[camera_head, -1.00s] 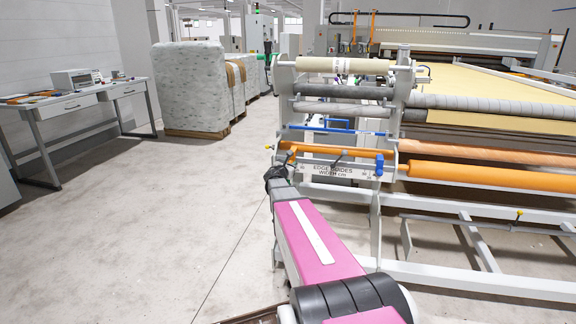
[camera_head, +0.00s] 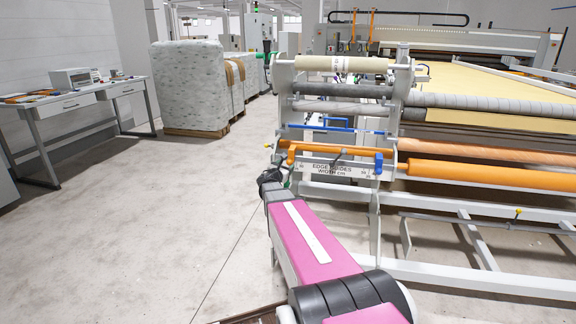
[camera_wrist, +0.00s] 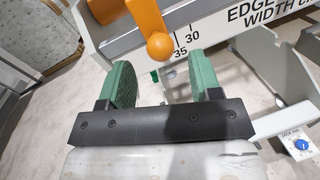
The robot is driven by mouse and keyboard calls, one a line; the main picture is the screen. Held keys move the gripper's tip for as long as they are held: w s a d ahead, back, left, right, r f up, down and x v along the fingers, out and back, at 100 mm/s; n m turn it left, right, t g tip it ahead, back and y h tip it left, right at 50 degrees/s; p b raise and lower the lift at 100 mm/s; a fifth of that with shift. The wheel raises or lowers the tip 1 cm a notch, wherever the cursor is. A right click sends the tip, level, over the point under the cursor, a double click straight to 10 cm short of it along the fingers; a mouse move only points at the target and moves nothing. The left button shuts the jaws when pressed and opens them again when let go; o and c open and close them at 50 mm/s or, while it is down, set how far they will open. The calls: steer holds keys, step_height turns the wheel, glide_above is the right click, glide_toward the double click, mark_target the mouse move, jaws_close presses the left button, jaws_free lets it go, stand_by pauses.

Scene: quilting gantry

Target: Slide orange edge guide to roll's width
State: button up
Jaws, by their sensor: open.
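In the head view the orange guide (camera_head: 291,152) is small at the left end of the width scale plate (camera_head: 330,169). A cream roll (camera_head: 345,64) lies across the top of the stand. My gripper is mostly hidden by my arm there.
A blue guide (camera_head: 378,163) sits at the scale's right end. An orange roller (camera_head: 480,176) and grey frame rails extend to the right. A wrapped bale (camera_head: 190,88) and a table (camera_head: 90,97) stand left. The floor between is clear.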

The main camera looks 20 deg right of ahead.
steer(key=v, duration=0.6)
steer(key=s+a+f+m+g+y, duration=0.4)
steer(key=s+f+m+g, duration=0.5)
steer(key=s+f+m, duration=0.5)
steer(key=s+a+f+m+g+y, duration=0.2)
steer(key=s+a+m+g+y, duration=0.1)
steer(key=s+a+m+y, duration=0.5)
steer(key=s+a+m, duration=0.2)
steer(key=s+a, duration=0.2)
steer(key=a, duration=0.1)
steer(key=shift+f+m+g+y, duration=0.25)
steer(key=shift+m+g+y, duration=0.15)
